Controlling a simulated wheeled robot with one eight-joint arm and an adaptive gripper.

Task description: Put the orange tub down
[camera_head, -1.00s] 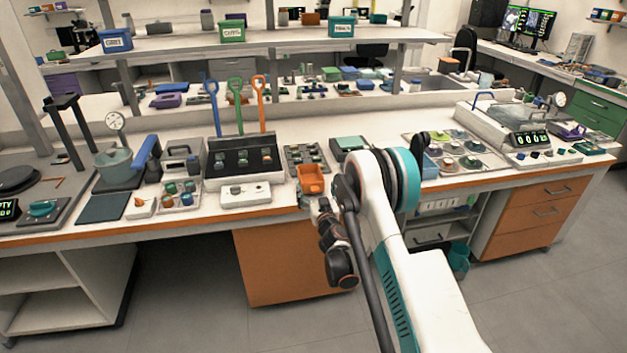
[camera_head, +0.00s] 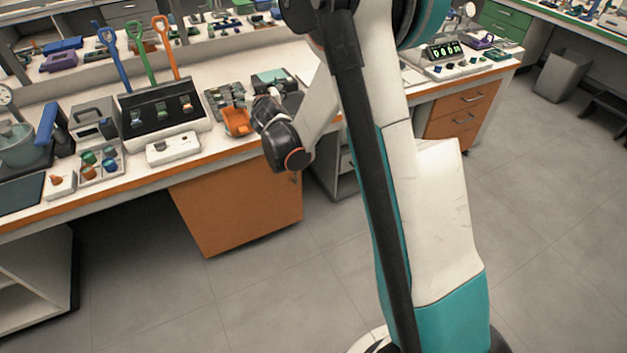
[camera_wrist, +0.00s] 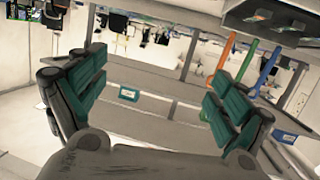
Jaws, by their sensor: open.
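The orange tub (camera_head: 237,121) rests on the white bench near its front edge, just in front of a grey tray of small parts. My gripper in the wrist view (camera_wrist: 155,82) is open, with its two green-padded fingers wide apart and nothing between them. In the head view my wrist is to the right of the tub and close to it. My arm hides much of the gripper there, so I cannot tell whether it touches the tub. The tub does not show in the wrist view.
The grey parts tray (camera_head: 224,98) is behind the tub. A black sloped rack (camera_head: 162,108) and a white box (camera_head: 173,148) stand to the left. Blue, green and orange shovel-like tools (camera_head: 165,48) rise behind the rack. A strip of bare bench lies behind the parts tray.

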